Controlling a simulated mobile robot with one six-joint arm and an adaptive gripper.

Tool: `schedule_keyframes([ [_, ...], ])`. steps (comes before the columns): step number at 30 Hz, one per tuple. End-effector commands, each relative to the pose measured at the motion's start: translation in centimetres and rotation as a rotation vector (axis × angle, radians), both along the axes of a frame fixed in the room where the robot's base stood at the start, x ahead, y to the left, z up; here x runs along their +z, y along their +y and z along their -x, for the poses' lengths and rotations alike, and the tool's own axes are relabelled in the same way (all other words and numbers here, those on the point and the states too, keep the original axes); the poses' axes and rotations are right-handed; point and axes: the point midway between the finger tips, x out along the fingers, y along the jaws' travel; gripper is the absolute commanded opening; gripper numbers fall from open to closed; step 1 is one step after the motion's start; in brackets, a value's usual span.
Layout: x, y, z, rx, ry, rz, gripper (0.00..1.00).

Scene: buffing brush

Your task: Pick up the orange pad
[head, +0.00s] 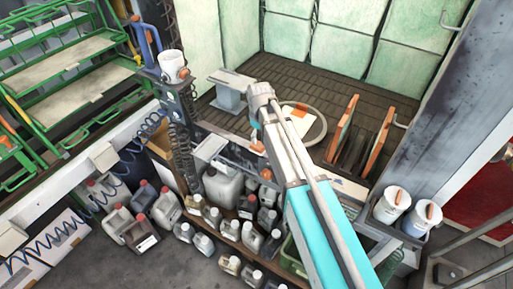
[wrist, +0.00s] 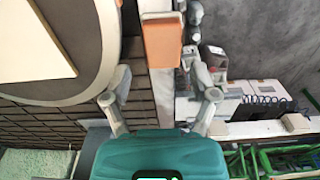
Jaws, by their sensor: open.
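The orange pad (wrist: 162,43) shows in the wrist view as a small block on a pale ledge, just beyond my gripper (wrist: 161,78). My gripper's two fingers are spread, one on each side of the pad's line, with nothing between their tips. The pad lies ahead of the tips and I see no contact. In the head view a small orange piece (head: 257,147), which looks like the same pad, sits at the ledge beside my arm. My gripper cannot be made out there.
A round disc (wrist: 88,78) with a pale sheet lies left of the pad on brown slatted flooring. Upright orange-edged boards (head: 342,128) stand to the right in the head view. Several jugs (head: 222,186) crowd below the ledge. A post with a white cup (head: 172,66) stands left.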

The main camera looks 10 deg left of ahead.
Motion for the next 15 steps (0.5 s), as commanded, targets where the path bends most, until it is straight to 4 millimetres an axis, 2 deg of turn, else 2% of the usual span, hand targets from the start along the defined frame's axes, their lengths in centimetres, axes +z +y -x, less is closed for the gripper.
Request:
schedule_keyframes([
  [8, -0.6, 0.0, 0.0, 0.0, 0.0, 0.0, 0.76],
  [15, -2.4, 0.2, 0.0, 0.0, 0.0, 0.0, 0.76],
])
